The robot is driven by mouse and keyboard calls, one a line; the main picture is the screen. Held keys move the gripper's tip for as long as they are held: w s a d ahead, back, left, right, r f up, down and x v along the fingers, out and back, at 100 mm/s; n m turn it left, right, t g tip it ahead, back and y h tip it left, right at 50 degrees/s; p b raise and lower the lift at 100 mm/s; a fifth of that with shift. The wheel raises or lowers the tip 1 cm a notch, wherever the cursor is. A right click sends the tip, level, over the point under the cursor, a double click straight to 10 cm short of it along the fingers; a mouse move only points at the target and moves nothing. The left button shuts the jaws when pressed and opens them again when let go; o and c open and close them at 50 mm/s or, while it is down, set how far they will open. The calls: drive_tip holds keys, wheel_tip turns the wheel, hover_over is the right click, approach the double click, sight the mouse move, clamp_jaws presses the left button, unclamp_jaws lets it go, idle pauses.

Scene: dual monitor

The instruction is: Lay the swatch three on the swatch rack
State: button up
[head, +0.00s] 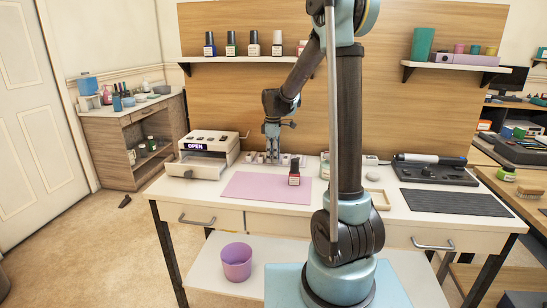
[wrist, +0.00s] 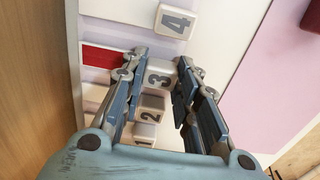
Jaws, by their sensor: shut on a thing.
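Swatch three (wrist: 160,75) is a pale block marked 3 between my fingers in the wrist view. A red strip (wrist: 103,59) runs left from it, partly hidden by the left finger. My gripper (wrist: 157,88) is shut on this swatch. Blocks marked 4 (wrist: 175,22), 2 (wrist: 152,103) and 1 (wrist: 145,131) line up with it. They sit on a pale lilac and white base that looks like the swatch rack (wrist: 98,44). In the head view my gripper (head: 272,157) is low over the back of the table; whether the swatch touches the rack cannot be told.
A white machine with an OPEN sign (head: 196,147) stands left. A pen-like tool on a dark stand (head: 436,172) and a black mat (head: 455,203) lie right. The wooden back panel (head: 230,95) is close behind.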

drive_tip(key=o, duration=0.9)
drive_tip(key=shift+r, duration=0.1)
drive_tip(key=shift+r, duration=3.7)
